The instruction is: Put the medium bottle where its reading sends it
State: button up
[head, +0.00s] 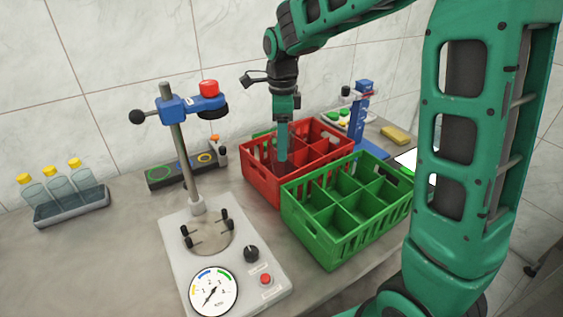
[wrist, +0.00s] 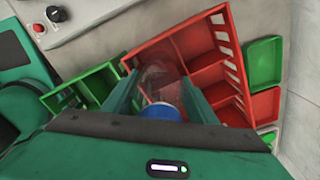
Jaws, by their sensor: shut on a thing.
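My gripper (wrist: 162,100) is shut on a clear bottle with a blue cap (wrist: 160,112), seen in the wrist view. The bottle's clear body (wrist: 160,80) shows against the red crate (wrist: 158,46). In the head view my gripper (head: 283,150) points down over the red crate (head: 262,188), its tips near the crate's left compartments; the bottle is hard to make out there. I cannot tell whether it touches the crate floor. The tester's dial (head: 213,291) has yellow, blue and green arcs; its dark needle points to the lower left.
A green divided crate (head: 335,245) stands right in front of the red one, its visible compartments empty. The tester's post and red-topped head (head: 208,92) rise at left. A grey tray (head: 72,210) holds yellow-capped bottles. A blue stand (head: 360,115) and yellow block (head: 396,135) are behind.

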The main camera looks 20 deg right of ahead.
jog(key=shift+f, duration=3.35)
jog(key=shift+f, duration=0.1)
jog(key=o, duration=1.2)
jog(key=shift+s, duration=0.1)
jog(key=shift+o, duration=0.2)
notch_tip(320, 180, up, 12)
jog(key=s+d+f+n, duration=0.2)
jog(key=s+d+n, duration=0.3)
jog(key=s, duration=0.5)
jog(key=s+d+f+n, duration=0.2)
jog(key=s+d+n, duration=0.3)
jog(key=s, duration=0.6)
jog(key=s+d+f+n, duration=0.1)
jog(key=s+d+n, duration=0.4)
jog(key=s, duration=0.5)
jog(key=shift+s+d+f, duration=0.15)
jog(key=shift+d+f, duration=0.25)
jog(key=shift+d, duration=0.85)
